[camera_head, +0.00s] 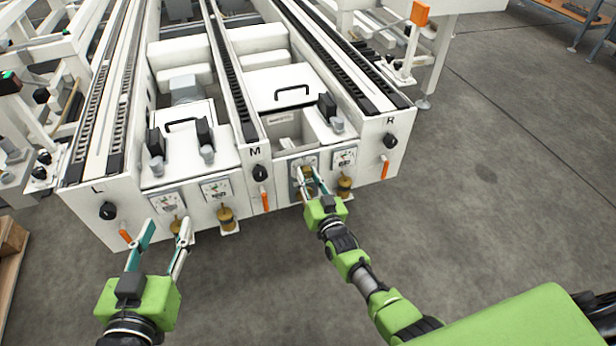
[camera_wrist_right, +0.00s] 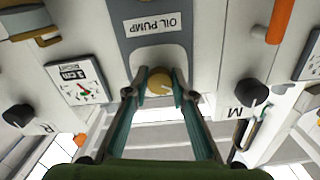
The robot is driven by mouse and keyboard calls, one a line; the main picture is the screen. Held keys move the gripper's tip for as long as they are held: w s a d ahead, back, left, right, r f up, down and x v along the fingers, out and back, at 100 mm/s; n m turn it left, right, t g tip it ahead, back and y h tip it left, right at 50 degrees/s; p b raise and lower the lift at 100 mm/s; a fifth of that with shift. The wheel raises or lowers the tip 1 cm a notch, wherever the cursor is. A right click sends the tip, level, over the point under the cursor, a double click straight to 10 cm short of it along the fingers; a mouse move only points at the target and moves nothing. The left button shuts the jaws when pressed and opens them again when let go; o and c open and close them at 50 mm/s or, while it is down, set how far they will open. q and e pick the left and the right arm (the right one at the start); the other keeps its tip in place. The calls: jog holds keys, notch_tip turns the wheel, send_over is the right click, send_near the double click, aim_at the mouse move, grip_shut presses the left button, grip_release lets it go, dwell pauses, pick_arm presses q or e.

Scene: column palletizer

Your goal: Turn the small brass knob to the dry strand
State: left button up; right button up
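The small brass knob (camera_wrist_right: 158,80) sits on a light round-ended plate under an OIL PUMP label in the right wrist view. A mark on its face is too small to read. My right gripper (camera_wrist_right: 157,92) has its two fingertips on either side of the knob. The fingers are partly closed, and I cannot tell if they touch it. In the head view my right gripper (camera_head: 309,182) reaches the front panel below the M–R section and mostly hides the knob. My left gripper (camera_head: 163,236) is open and empty, in front of the panel near L.
A dial gauge (camera_head: 344,157) is right of my right gripper, with a brass fitting (camera_head: 345,186) below. Black knobs sit by L (camera_head: 107,211), M (camera_head: 260,174) and R (camera_head: 390,140), with orange handles beneath. The floor (camera_head: 500,190) at right is clear.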

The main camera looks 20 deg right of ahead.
jog(key=o, duration=0.4)
jog(key=shift+f, duration=0.15)
jog(key=shift+c, duration=0.2)
jog(key=s, duration=1.2)
jog(key=shift+d, duration=0.2)
